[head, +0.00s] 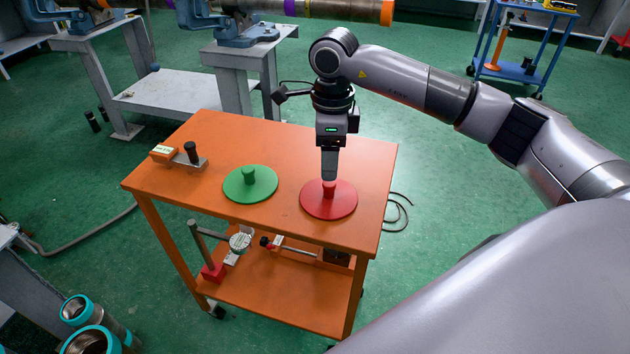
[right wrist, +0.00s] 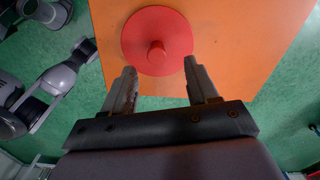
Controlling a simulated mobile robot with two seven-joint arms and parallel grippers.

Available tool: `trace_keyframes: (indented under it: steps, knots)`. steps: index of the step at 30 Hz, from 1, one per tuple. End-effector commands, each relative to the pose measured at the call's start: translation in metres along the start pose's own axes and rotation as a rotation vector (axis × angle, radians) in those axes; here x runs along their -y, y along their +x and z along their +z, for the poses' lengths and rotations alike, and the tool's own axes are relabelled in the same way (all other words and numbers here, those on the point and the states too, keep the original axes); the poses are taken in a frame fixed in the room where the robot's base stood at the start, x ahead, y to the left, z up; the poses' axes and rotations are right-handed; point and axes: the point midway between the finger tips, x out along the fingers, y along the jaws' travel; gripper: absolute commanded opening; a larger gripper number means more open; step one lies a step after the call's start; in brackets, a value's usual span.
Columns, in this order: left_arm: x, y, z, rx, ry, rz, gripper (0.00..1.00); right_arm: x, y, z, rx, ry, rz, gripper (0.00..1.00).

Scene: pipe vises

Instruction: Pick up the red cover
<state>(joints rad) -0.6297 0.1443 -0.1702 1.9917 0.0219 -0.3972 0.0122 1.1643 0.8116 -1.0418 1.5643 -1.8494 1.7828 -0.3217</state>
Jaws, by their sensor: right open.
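The red cover (head: 328,204) is a flat round disc with a short upright knob, lying on the right part of the orange table (head: 215,135). My right gripper (head: 329,180) points down just above the knob in the head view. In the right wrist view the red cover (right wrist: 157,30) shows beyond the fingertips, with its knob between the lines of the two fingers. The right gripper (right wrist: 160,75) is open and empty there. The fingers look apart from the cover. My left gripper is not in the head view.
A green cover (head: 250,186) with a knob lies left of the red one. A small tool with a black handle (head: 191,155) lies at the table's left. A gauge (head: 240,242) and other tools rest on the lower shelf. Grey stands with blue vises (head: 245,25) stand behind.

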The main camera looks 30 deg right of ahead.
Motion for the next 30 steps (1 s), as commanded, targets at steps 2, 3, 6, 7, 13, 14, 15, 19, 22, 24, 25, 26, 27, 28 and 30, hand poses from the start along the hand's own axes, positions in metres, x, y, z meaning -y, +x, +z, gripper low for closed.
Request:
trace_keyframes:
  steps: [2, 3, 6, 7, 13, 14, 15, 19, 22, 24, 25, 26, 27, 28, 30]
  knots:
    - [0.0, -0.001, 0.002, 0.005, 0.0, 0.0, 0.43, 0.001, 0.002, -0.002, -0.008, 0.002, -0.005, 0.58]
    - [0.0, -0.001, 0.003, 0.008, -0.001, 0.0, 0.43, 0.001, 0.006, -0.003, -0.01, 0.002, -0.004, 0.58]
    - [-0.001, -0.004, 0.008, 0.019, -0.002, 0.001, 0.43, 0.001, 0.016, -0.003, -0.01, 0.002, -0.002, 0.58]
    - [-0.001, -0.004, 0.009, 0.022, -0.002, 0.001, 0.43, 0.0, 0.02, -0.003, -0.01, 0.002, -0.003, 0.58]
    - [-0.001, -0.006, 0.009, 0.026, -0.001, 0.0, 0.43, -0.005, 0.047, -0.005, -0.009, 0.002, -0.001, 0.58]
    - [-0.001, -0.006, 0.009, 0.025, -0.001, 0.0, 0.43, -0.005, 0.052, -0.005, -0.01, 0.002, -0.001, 0.58]
    - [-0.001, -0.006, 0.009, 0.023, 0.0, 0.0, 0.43, -0.005, 0.058, -0.004, -0.008, 0.002, -0.002, 0.58]
    - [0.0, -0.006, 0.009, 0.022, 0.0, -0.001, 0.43, -0.005, 0.069, -0.004, -0.006, 0.003, -0.002, 0.58]
    - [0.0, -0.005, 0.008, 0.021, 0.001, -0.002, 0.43, -0.005, 0.071, -0.004, -0.005, 0.002, -0.004, 0.58]
    - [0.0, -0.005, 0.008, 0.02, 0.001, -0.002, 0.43, -0.005, 0.071, -0.004, -0.005, 0.002, -0.004, 0.58]
    - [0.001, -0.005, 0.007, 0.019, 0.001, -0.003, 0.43, -0.005, 0.071, -0.004, -0.005, 0.002, -0.004, 0.58]
    - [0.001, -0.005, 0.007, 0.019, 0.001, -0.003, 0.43, -0.005, 0.071, -0.004, -0.005, 0.002, -0.004, 0.58]
    - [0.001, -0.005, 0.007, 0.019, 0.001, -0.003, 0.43, -0.005, 0.071, -0.004, -0.005, 0.002, -0.004, 0.52]
    - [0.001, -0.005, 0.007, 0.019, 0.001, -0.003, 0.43, -0.005, 0.071, -0.004, -0.005, 0.002, -0.004, 0.42]
    - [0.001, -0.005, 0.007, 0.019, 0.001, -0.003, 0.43, -0.005, 0.071, -0.004, -0.005, 0.002, -0.004, 0.19]
